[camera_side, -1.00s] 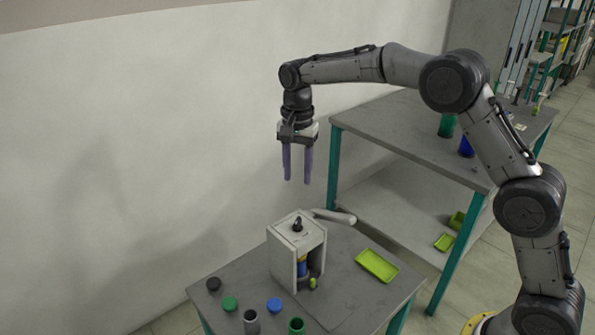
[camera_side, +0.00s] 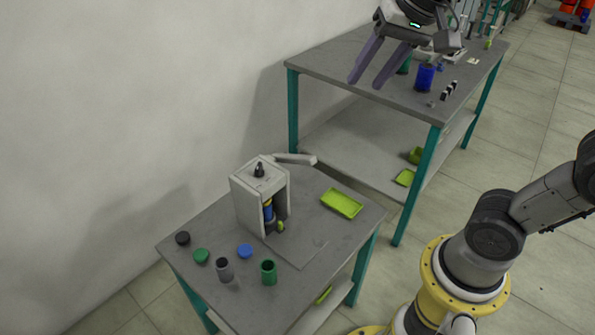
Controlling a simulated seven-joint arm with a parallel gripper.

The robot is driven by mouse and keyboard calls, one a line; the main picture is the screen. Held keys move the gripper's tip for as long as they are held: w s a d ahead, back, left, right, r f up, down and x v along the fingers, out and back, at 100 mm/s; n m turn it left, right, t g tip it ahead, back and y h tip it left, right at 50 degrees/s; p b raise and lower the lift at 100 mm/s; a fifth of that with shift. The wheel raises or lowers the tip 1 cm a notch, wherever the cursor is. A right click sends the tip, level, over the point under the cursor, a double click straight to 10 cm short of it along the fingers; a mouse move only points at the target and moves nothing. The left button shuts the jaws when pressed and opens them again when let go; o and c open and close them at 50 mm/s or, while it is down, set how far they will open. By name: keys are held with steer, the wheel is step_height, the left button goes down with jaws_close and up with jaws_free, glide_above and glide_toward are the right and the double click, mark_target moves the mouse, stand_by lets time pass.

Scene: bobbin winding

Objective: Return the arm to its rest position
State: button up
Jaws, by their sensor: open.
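My gripper (camera_side: 368,83) is at the top of the side view, in front of the back table (camera_side: 330,62) as seen from here. Its two purple fingers are apart, point down and to the left, and hold nothing. The upper part of my arm is cut off by the frame's top and right edges. The winding machine (camera_side: 252,190), a white box with a grey lever, stands on the front table (camera_side: 325,230), well away from my gripper. A blue and yellow piece (camera_side: 268,210) sits inside its open front.
On the front table are a lime tray (camera_side: 342,203), a grey cup (camera_side: 224,270), a green cup (camera_side: 268,273) and black, green and blue round pieces. A blue spool (camera_side: 425,78) stands on the back table near my gripper. Lime containers lie on its lower shelf.

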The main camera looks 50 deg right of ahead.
steer(key=s+f+n, duration=0.8)
steer(key=s+f, duration=0.2)
steer(key=shift+s+d+t, duration=0.25)
steer(key=shift+s+t, duration=0.05)
